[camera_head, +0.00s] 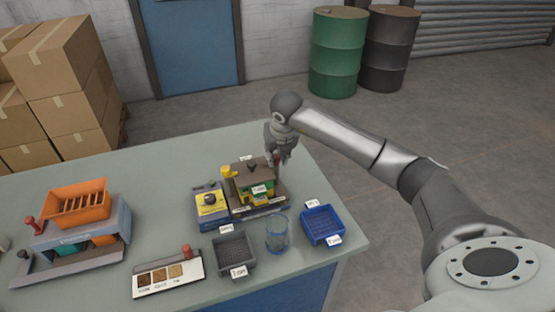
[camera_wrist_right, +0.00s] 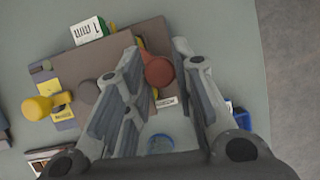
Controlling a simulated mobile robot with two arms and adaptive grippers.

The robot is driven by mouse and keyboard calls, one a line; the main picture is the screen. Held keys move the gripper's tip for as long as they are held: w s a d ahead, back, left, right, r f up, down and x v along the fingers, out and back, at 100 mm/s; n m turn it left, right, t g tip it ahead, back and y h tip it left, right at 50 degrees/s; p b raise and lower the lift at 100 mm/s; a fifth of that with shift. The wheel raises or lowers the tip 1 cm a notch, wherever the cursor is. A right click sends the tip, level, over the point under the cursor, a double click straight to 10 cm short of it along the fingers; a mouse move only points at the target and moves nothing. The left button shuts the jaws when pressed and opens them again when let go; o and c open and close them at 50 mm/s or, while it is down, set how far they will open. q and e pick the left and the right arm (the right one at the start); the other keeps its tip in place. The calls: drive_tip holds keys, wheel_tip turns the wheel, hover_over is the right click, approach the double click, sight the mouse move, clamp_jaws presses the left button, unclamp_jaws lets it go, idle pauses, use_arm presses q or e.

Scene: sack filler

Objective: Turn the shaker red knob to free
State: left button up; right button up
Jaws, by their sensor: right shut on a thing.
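The shaker (camera_head: 255,178) is a brown-topped unit with yellow and green parts under its lid, near the table's far right part. Its red knob (camera_wrist_right: 158,70) shows in the wrist view between the two fingers of my right gripper (camera_wrist_right: 157,58). In the head view my right gripper (camera_head: 277,160) points down at the shaker's right side, shut on the red knob, which it mostly hides. The knob's turn position and any marking by it cannot be read. A yellow knob (camera_head: 227,172) sticks out at the shaker's left; it also shows in the wrist view (camera_wrist_right: 45,105). My left gripper is out of view.
A blue and yellow device (camera_head: 211,205) stands left of the shaker. In front are a grey tray (camera_head: 234,252), a clear beaker (camera_head: 278,234) and a blue tray (camera_head: 322,225). An orange-topped machine (camera_head: 80,215) and a sample board (camera_head: 166,276) stand further left. The table's back left is clear.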

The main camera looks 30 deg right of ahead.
drive_tip(key=m+b, duration=0.1)
drive_tip(key=m, duration=0.1)
drive_tip(key=m+h+b, duration=0.1)
drive_tip(key=m, duration=0.1)
drive_tip(key=shift+w+a+f+m+g+h+b, duration=0.1)
drive_tip(key=shift+w+m+g+h+b, duration=0.05)
drive_tip(key=shift+m+g+h+b, duration=0.6)
drive_tip(key=shift+m+b, duration=0.35)
drive_tip(key=shift+m, duration=1)
drive_tip(key=o, duration=1)
drive_tip(key=v, duration=1.2)
drive_tip(key=shift+w+r, duration=0.2)
drive_tip(key=shift+g, duration=0.25)
